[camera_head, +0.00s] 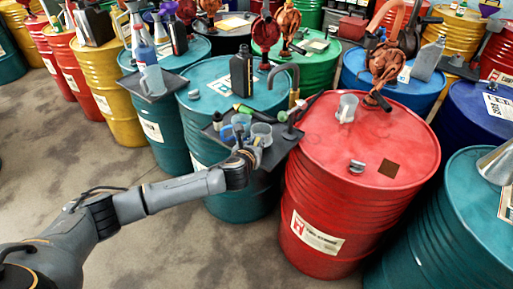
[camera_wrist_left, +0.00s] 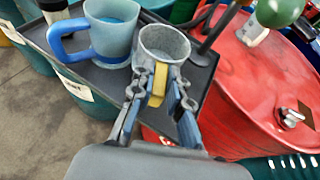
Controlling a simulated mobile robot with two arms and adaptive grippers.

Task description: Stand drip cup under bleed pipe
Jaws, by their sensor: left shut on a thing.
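My left gripper (camera_wrist_left: 158,112) is shut on the yellow handle of a small grey metal cup (camera_wrist_left: 165,44), which looks like the drip cup. In the head view the cup (camera_head: 261,133) is upright at a dark tray (camera_head: 268,160) beside the red drum, with my left gripper (camera_head: 247,152) at its near side. Whether the cup touches the tray is unclear. My right gripper is not in view.
A clear cup with a blue handle (camera_wrist_left: 110,30) stands left of the held cup, close to it. A red drum (camera_head: 330,165) is on the right, with a clear mug (camera_head: 347,107) on top. A teal drum (camera_head: 225,88) stands behind the tray, with a black bottle (camera_head: 242,72).

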